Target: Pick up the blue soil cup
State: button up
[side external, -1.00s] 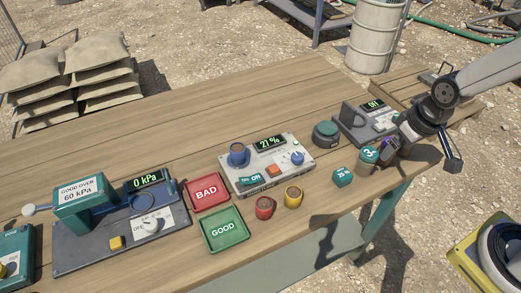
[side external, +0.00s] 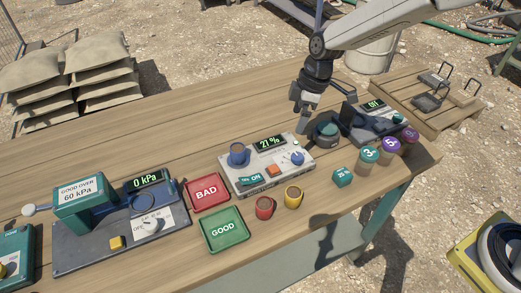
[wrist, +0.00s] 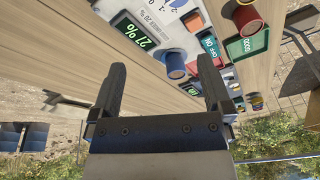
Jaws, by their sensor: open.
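The blue soil cup (side external: 239,154) stands upright on the left part of a grey meter (side external: 266,165) whose display reads 27 %. In the wrist view the blue cup (wrist: 175,66) shows between the open fingers, beyond them. My gripper (side external: 304,122) is in the air behind and to the right of the meter, apart from the cup. In the wrist view my gripper (wrist: 162,70) has its fingers spread with nothing between them.
A red cup (side external: 265,208) and a yellow cup (side external: 293,197) stand in front of the meter. Red BAD (side external: 207,192) and green GOOD (side external: 224,230) trays lie to its left. A round teal-topped item (side external: 326,134) is near my gripper. The table's back left is clear.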

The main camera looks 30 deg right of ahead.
aim_at(239, 148)
jog(key=w+a+f+n+y, duration=0.1)
jog(key=w+a+n, duration=0.1)
jog(key=a+n, duration=0.2)
jog(key=w+a+f+n+g, duration=0.1)
jog(key=w+a+f+n, duration=0.1)
jog(key=a, duration=0.5)
jog(key=shift+w+a+f+n+g+y, duration=0.2)
jog(key=shift+w+f+n+g+y, duration=0.15)
jog(key=shift+w+n, duration=0.65)
jog(key=shift+s, duration=0.15)
jog(key=shift+x, duration=3.8)
grip_shut()
jog(key=shift+r, duration=0.2)
